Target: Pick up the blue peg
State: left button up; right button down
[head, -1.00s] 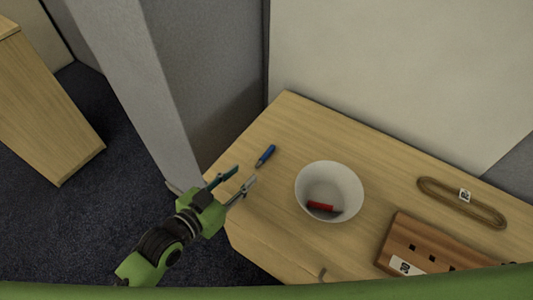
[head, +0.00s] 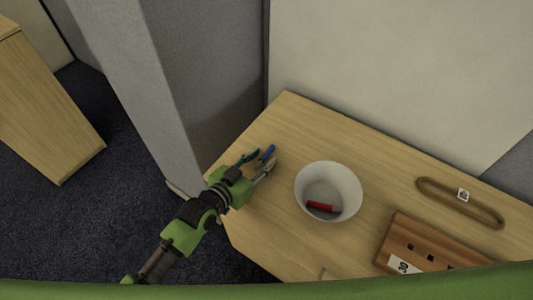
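The blue peg (head: 267,152) lies on the wooden table, left of the white bowl and near the table's left edge. My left gripper (head: 262,161) is open, with its two fingers apart and its tips right at the peg. The near end of the peg is between or just beyond the fingertips; I cannot tell whether they touch it. My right gripper is not in view.
A white bowl (head: 343,180) holding a red peg (head: 321,207) stands to the right of my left gripper. A wooden block with square holes (head: 437,245) and a tan loop with a tag (head: 440,190) lie further right. A wall borders the table (head: 306,120) behind.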

pick_arm(q)
grip_shut()
